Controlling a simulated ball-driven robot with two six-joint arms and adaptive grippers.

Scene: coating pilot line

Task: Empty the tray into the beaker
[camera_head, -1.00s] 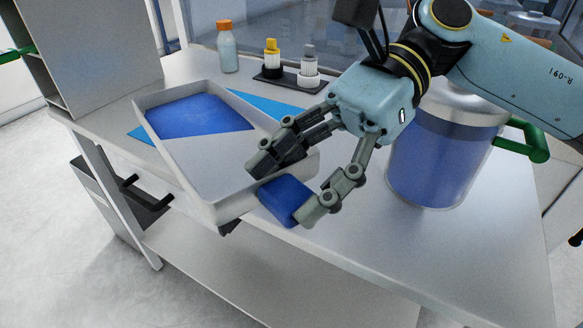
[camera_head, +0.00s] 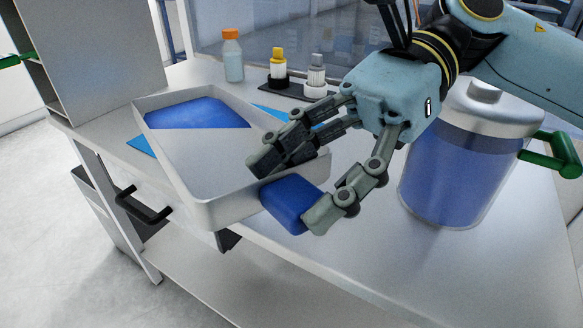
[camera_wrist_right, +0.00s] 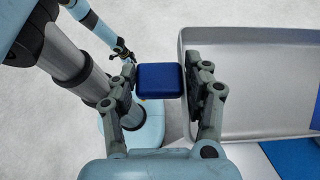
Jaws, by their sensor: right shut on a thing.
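The tray (camera_head: 172,172) is a pale grey, shallow rectangular pan over the bench. Blue content (camera_head: 195,113) lies at its far end with a straight near edge; the near floor is bare. My right gripper (camera_head: 291,192) is shut on a blue block (camera_head: 290,204) at the tray's near right corner, outside its wall; the block also shows between the fingers in the wrist view (camera_wrist_right: 160,80). A clear vessel (camera_head: 447,178) with blue inside, a silver top and a green handle stands right; I cannot tell if it is the beaker. My left gripper (camera_wrist_right: 122,52) is small in the wrist view, its jaws unclear.
An orange-capped bottle (camera_head: 232,58) and a black rack (camera_head: 300,91) with yellow-topped and grey-topped bottles stand behind the tray. A blue mat (camera_head: 141,146) lies under it. A tall grey panel (camera_head: 90,60) stands at left. The front right bench (camera_head: 400,265) is clear.

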